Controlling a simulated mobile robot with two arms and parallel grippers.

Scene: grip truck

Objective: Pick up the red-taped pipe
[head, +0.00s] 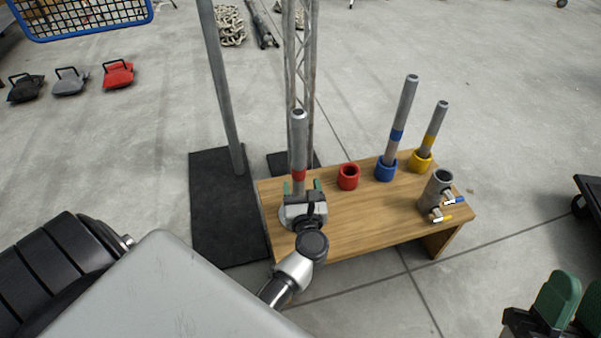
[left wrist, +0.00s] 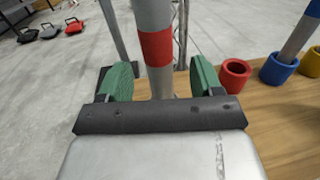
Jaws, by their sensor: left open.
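The red-taped pipe (head: 298,143) is a grey tube standing upright at the left end of the wooden bench, with a red band low on it. It also shows in the left wrist view (left wrist: 157,50). My left gripper (head: 303,187) is open, with its green fingers on either side of the pipe around the height of the red band. In the left wrist view gaps show between the pipe and both fingers. The pipe's foot is hidden behind the gripper. My right gripper (head: 567,303) is at the lower right corner, away from the bench and partly cut off.
The wooden bench (head: 370,215) carries an empty red cup (head: 348,177), a blue-banded pipe (head: 401,120) in a blue cup, a yellow-banded pipe (head: 433,128) in a yellow cup, and a grey holder (head: 435,190). A tall post (head: 222,90) and truss (head: 301,60) stand behind.

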